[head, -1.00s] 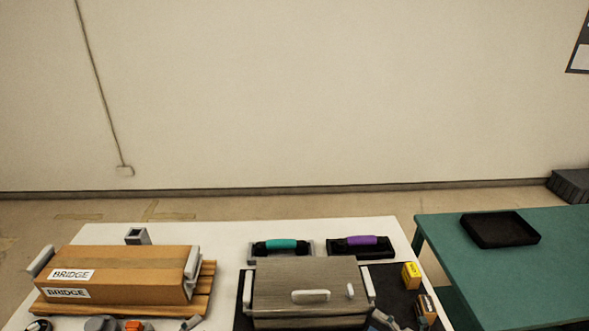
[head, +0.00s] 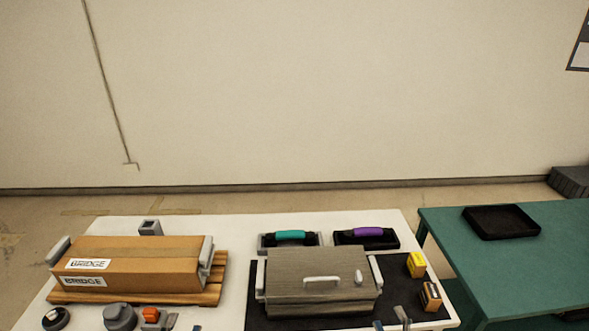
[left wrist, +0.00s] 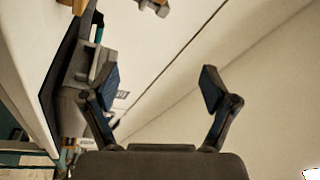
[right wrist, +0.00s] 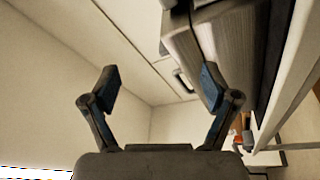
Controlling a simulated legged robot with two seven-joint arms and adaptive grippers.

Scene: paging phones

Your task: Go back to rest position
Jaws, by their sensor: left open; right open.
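My left gripper (left wrist: 160,86) is open and empty in the left wrist view. Its two blue-padded fingers stand wide apart in front of the pale wall, with the table edge and a grey object (left wrist: 92,65) beyond the left finger. My right gripper (right wrist: 160,82) is open and empty in the right wrist view. A grey handled box (right wrist: 228,40) lies behind its right finger; I cannot tell the gap between them. In the head view I cannot clearly make out either gripper.
The white table (head: 240,225) holds a cardboard box (head: 135,262) on a wooden pallet, the grey lidded box (head: 315,270) on a black mat, teal-handled (head: 290,236) and purple-handled (head: 368,234) tools, and small items. A green table (head: 500,265) with a black tray (head: 500,222) stands right.

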